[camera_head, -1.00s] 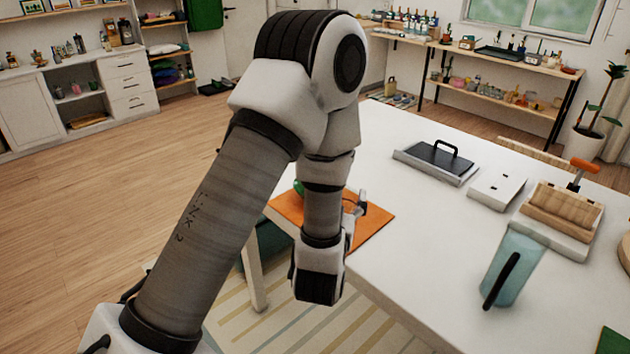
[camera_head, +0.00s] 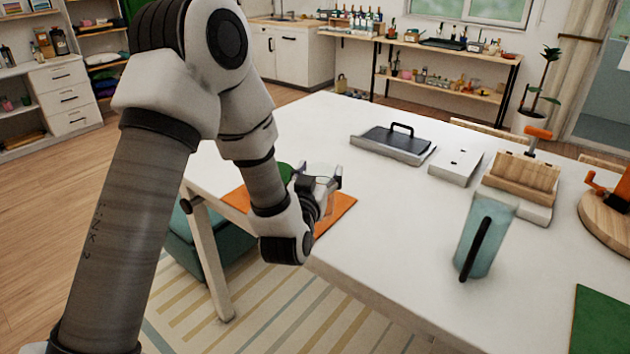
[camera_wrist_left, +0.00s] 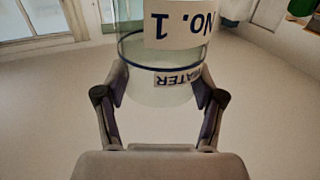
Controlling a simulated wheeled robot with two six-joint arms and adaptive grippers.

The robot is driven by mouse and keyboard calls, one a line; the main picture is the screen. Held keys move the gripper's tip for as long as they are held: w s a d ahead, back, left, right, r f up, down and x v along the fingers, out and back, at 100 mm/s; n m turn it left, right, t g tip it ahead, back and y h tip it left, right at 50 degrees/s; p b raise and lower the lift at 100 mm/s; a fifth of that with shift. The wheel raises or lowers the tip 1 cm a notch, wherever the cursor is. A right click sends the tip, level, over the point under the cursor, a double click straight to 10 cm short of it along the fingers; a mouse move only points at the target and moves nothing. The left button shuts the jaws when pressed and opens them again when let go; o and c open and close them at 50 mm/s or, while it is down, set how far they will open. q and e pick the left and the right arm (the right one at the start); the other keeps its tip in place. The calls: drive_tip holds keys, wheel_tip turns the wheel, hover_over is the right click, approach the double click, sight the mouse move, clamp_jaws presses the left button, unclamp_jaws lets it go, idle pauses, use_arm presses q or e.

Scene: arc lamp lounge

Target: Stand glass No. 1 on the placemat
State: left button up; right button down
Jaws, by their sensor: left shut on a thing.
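My left gripper (camera_head: 320,184) is shut on glass No. 1 (camera_wrist_left: 150,94), a clear glass with a dark blue ring and white labels reading "NO. 1" and "WATER". The lettering shows upside down in the left wrist view, where the two fingers (camera_wrist_left: 162,82) press its sides. In the head view the glass is small and partly hidden by the gripper. An orange mat (camera_head: 342,210), which looks like the placemat, lies at the table's near left corner. The gripper and glass appear over it; the height of the gap is unclear. My right gripper is out of view.
A green thing (camera_head: 285,172) is partly hidden behind my left wrist, at the mat. A blue-green pitcher (camera_head: 485,240) stands to the right on the white table (camera_head: 400,215). A lidded tray (camera_head: 395,145) and a wooden press (camera_head: 522,178) stand farther back. The table between mat and pitcher is clear.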

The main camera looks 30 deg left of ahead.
sight(315, 174)
use_arm(q)
drive_tip(key=w+a+f+b, duration=0.1)
drive_tip(key=w+a+f, duration=0.1)
drive_tip(key=w+a+f+b, duration=0.1)
drive_tip(key=w+a+f, duration=0.1)
drive_tip(key=w, duration=0.1)
drive_tip(key=shift+a+f, duration=0.2)
drive_tip(key=shift+s+f, duration=0.15)
drive_tip(key=shift+s, duration=0.05)
drive_tip(key=o, duration=1.7)
